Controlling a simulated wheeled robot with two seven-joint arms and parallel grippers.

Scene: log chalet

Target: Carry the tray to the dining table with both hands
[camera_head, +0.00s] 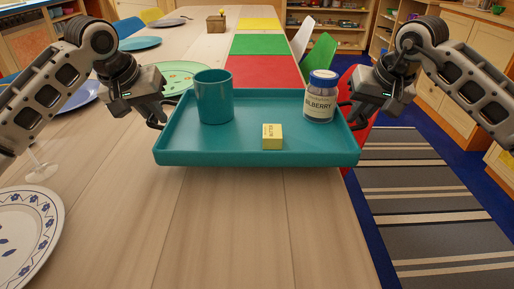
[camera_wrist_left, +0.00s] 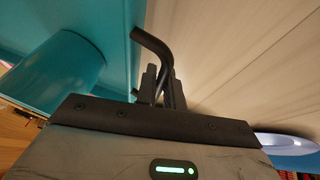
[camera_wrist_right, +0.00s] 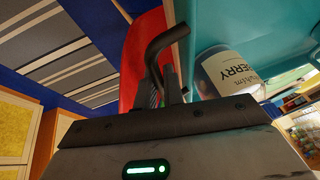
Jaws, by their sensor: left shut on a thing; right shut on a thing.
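The teal tray (camera_head: 190,150) is held level between my two grippers, over the near part of the wooden dining table (camera_head: 240,220). I cannot tell for sure whether it touches the tabletop. On it stand a teal cup (camera_head: 214,98) at the left and a bilberry jar (camera_head: 319,100) with a blue lid at the right. A small yellow butter block (camera_head: 272,137) lies near the front middle. My left gripper (camera_wrist_left: 160,88) is shut on the tray's dark left handle (camera_wrist_left: 152,45). My right gripper (camera_wrist_right: 168,85) is shut on the dark right handle (camera_wrist_right: 165,42).
A patterned white plate (camera_head: 28,235) and a glass (camera_head: 40,170) stand on the table at the left. A green plate (camera_head: 178,78) sits behind the tray's left side. Red (camera_head: 265,72), green and yellow mats lie beyond. A red chair (camera_head: 362,90) is close at the right.

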